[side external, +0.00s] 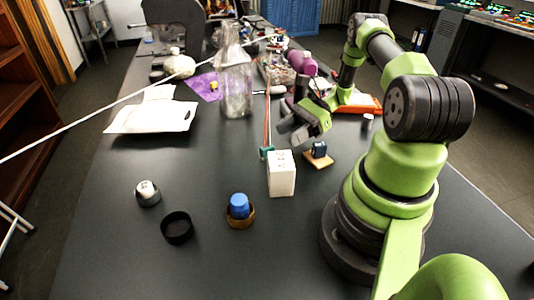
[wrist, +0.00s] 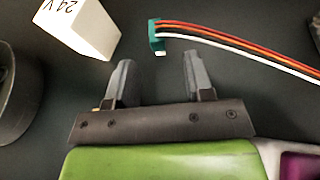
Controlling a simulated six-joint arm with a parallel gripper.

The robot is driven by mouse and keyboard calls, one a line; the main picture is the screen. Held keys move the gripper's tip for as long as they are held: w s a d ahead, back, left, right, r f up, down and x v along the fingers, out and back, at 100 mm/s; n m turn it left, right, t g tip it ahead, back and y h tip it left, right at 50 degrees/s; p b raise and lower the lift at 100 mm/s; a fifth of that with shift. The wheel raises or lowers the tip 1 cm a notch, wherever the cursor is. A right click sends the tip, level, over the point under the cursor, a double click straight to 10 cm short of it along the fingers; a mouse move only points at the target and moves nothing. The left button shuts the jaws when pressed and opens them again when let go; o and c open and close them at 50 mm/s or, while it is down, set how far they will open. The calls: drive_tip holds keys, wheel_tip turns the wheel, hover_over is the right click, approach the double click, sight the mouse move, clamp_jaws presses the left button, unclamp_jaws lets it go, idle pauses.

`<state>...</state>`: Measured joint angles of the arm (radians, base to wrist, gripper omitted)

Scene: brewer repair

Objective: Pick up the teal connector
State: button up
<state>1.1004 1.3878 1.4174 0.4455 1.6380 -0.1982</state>
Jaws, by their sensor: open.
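The teal connector (side external: 266,152) lies on the dark table just behind the white box. In the side view my gripper (side external: 288,133) hangs to the right of and slightly behind the connector. I cannot tell its exact height above the table.
A white box (side external: 281,175) marked 24 V stands close to the connector. A small dark cube on a wooden base (side external: 319,156) is to the right. A blue-topped part (side external: 239,206), a black ring (side external: 177,228) and a glass bottle (side external: 234,80) stand around.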

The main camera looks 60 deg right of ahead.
sight(271, 146)
drive_tip(key=x, duration=0.7)
drive_tip(key=shift+a+r, duration=0.2)
drive_tip(key=shift+a, duration=0.15)
clamp_jaws()
